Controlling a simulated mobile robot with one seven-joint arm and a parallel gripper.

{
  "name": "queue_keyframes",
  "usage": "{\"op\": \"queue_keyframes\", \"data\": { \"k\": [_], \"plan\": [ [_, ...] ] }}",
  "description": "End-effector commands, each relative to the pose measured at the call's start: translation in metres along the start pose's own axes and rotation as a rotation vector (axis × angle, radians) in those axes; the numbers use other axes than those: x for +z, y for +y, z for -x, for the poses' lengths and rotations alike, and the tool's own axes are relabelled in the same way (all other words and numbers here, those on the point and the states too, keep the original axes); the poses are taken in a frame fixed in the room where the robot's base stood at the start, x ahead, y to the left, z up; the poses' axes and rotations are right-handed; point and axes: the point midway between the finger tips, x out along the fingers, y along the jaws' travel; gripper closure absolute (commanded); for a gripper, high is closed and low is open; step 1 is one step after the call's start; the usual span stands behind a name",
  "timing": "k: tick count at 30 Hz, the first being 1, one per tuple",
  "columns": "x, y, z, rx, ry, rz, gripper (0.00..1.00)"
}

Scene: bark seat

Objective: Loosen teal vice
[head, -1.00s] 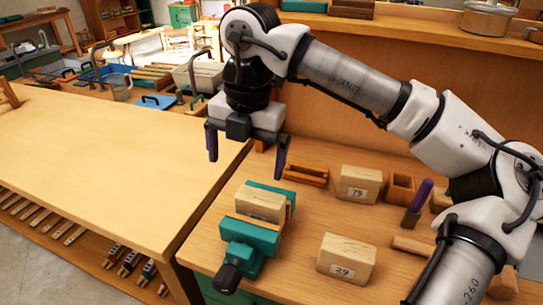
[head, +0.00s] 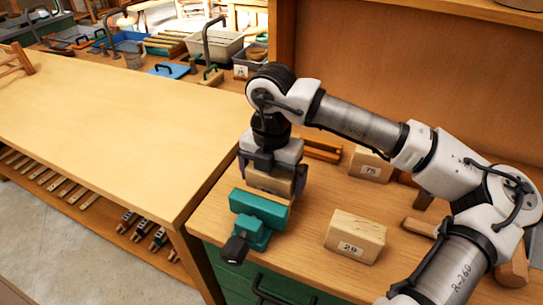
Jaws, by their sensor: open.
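The teal vice (head: 259,209) sits at the left front of the workbench, with its black knob (head: 234,249) facing front. A wooden block (head: 268,182) is in the vice, just behind the teal front jaw. My gripper (head: 270,177) is low over the vice, pointing down, with its fingers apart on the left and right of the block. The left finger is mostly hidden. Whether either finger touches the block cannot be told. The rear jaw of the vice is hidden behind my gripper.
Block 29 (head: 355,236) stands right of the vice, and block 75 (head: 370,164) stands further back beside a wooden tray (head: 322,150). A bare long table (head: 110,120) lies to the left. A tall wooden panel (head: 390,60) closes off the back.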

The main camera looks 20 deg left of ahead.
Motion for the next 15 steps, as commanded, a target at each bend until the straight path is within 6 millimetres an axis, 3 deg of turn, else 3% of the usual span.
{"op": "queue_keyframes", "data": {
  "k": [6,14,15],
  "plan": [
    [-0.001,0.000,-0.014,0.001,0.001,0.000,0.00],
    [0.000,0.000,-0.015,0.001,0.000,0.000,0.00],
    [0.000,0.000,-0.015,0.001,0.000,0.000,0.04]
  ]
}}
